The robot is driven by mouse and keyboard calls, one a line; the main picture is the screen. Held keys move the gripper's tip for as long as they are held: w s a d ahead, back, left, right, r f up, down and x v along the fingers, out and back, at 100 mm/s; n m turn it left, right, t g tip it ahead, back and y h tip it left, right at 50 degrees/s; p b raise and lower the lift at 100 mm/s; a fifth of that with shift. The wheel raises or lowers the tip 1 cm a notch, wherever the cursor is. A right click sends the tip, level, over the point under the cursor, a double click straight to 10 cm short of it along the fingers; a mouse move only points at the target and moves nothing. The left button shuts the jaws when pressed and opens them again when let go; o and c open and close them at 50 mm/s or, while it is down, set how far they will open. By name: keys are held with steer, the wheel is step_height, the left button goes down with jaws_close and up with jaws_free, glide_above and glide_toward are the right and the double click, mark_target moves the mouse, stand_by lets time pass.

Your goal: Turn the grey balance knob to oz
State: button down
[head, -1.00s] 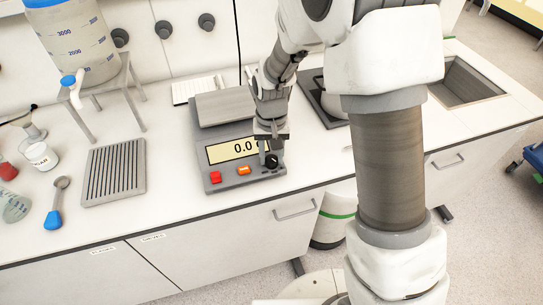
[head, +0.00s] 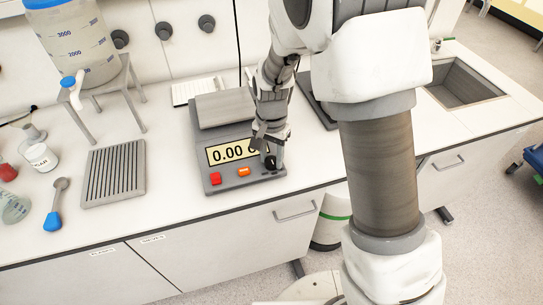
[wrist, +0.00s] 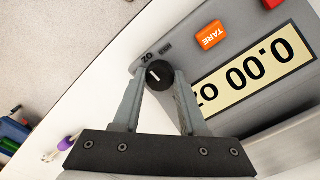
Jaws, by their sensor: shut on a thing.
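The grey balance (head: 225,180) stands on the bench with its display (head: 228,152) facing me. In the wrist view the display (wrist: 258,68) reads 0.00 oz, upside down. The balance knob (wrist: 158,76) looks dark, with a white pointer line on its face. The line points toward the printed oz label (wrist: 147,58). My gripper (wrist: 160,80) is shut on the knob, one finger on each side. In the head view my gripper (head: 269,152) covers part of the display's right end, and the knob (head: 270,163) shows just below.
The orange TARE button (head: 244,171) and red button (head: 215,178) sit left of the knob. A grey drip tray (head: 115,172) and blue-ended scoop (head: 55,208) lie further left. A sink (head: 465,82) is at the right.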

mark_target(272, 160)
steer(key=shift+c, duration=2.2)
jaws_free()
step_height(272, 160, up, 18)
steer(key=p, duration=0.1)
steer(key=shift+f, duration=0.25)
steer(key=s+d+r+n+t, duration=0.2)
steer(key=s+d, duration=0.4)
steer(key=s, duration=0.3)
steer(key=s+d+r+n+t, duration=0.3)
steer(key=s+d+r, duration=0.2)
steer(key=s, duration=0.4)
steer(key=shift+s+d+n+t, duration=0.3)
steer(key=shift+s+d+n, duration=0.1)
steer(key=shift+d, duration=0.35)
